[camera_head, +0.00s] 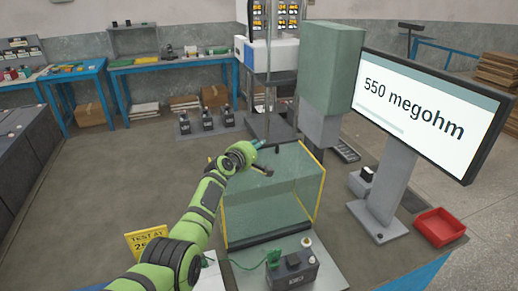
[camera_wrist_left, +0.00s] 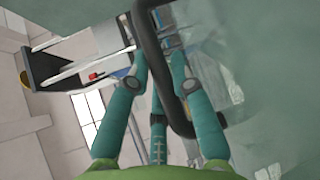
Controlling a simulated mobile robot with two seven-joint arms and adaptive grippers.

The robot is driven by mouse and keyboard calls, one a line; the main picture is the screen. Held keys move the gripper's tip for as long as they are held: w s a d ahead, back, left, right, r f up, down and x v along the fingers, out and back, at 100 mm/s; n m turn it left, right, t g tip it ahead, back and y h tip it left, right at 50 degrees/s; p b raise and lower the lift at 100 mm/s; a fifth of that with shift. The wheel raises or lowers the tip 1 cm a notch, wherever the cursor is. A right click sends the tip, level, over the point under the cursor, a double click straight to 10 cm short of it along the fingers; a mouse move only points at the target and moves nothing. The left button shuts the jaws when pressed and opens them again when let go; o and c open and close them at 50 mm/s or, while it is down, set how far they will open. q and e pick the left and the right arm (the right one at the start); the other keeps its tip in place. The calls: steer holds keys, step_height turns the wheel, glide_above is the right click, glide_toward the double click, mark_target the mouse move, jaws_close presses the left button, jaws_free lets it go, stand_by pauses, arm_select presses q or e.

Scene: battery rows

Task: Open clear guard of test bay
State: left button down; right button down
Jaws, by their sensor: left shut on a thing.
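The clear guard (camera_head: 265,208) is a see-through box-like cover with yellow edges, standing in the middle of the head view. Its dark handle (camera_wrist_left: 181,126) is a bent bar that runs between my fingers in the left wrist view. My left gripper (camera_head: 259,158) is at the guard's upper edge, and its teal fingers also show in the left wrist view (camera_wrist_left: 160,66). They are shut on the handle. I cannot tell how far the guard is raised. My right gripper is out of view.
A black battery (camera_head: 293,271) with a green clip (camera_head: 273,258) sits in front of the guard. A screen (camera_head: 425,112) reading "550 megohm" and a red tray (camera_head: 440,227) are at right. A green-grey column (camera_head: 331,70) stands behind. Several batteries (camera_head: 207,121) stand farther back.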

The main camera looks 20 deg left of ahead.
arm_select(q)
steer(key=shift+w+a+f, duration=0.25)
steer(key=shift+w, duration=0.1)
steer(key=c, duration=1.3)
jaws_free()
steer(key=shift+s, duration=0.1)
step_height(320, 180, up, 3)
glide_above(238, 175)
steer(key=shift+f, duration=0.1)
